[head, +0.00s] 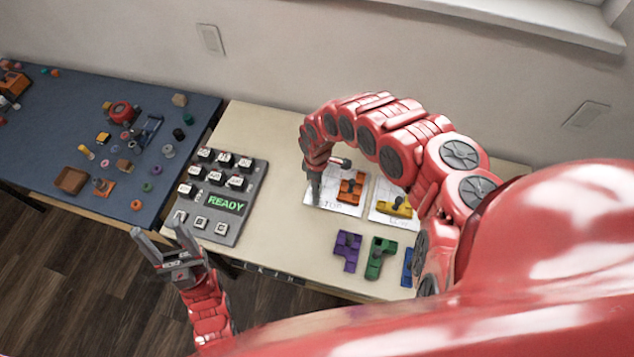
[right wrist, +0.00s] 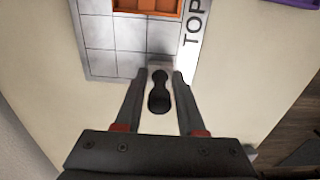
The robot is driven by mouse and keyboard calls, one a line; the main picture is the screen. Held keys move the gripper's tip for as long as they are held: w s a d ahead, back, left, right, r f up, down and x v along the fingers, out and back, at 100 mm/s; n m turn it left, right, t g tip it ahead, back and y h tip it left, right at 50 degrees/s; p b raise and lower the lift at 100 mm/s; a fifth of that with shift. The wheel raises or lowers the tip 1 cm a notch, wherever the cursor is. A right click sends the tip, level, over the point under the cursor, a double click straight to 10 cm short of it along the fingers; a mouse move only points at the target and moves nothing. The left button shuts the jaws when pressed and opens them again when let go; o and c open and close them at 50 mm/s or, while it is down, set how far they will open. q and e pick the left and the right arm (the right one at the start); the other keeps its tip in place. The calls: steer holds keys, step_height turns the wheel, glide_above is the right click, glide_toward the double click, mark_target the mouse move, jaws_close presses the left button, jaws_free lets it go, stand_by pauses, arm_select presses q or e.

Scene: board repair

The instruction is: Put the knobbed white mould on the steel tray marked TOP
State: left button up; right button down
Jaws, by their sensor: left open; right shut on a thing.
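The steel tray marked TOP (head: 328,198) lies on the beige table with an orange mould (head: 350,187) on it. In the right wrist view the tray (right wrist: 112,62) shows grid lines and the letters TOP. My right gripper (head: 314,196) is over the tray's left edge. Its fingers (right wrist: 159,78) are shut around a dark knob (right wrist: 159,95). A small pale patch shows at the knob's far end, but I cannot make out the white mould's body or whether it touches the tray. My left gripper (head: 160,243) is open and empty, left of the keypad.
A second tray (head: 381,216) with a yellow mould (head: 396,207) is to the right. Purple (head: 347,250), green (head: 380,256) and blue (head: 407,267) moulds lie in front. A keypad reading READY (head: 222,205) sits left. A blue table (head: 50,135) holds several small parts.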

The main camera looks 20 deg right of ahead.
steer(key=shift+f+b, duration=0.35)
steer(key=shift+f, duration=0.1)
steer(key=shift+c, duration=2.1)
jaws_free()
step_height(320, 180, up, 12)
steer(key=shift+d+f+p, duration=0.1)
steer(key=shift+p, duration=0.9)
step_height(320, 180, up, 6)
steer(key=p, duration=0.4)
steer(key=shift+f, duration=0.15)
steer(key=shift+a, duration=0.2)
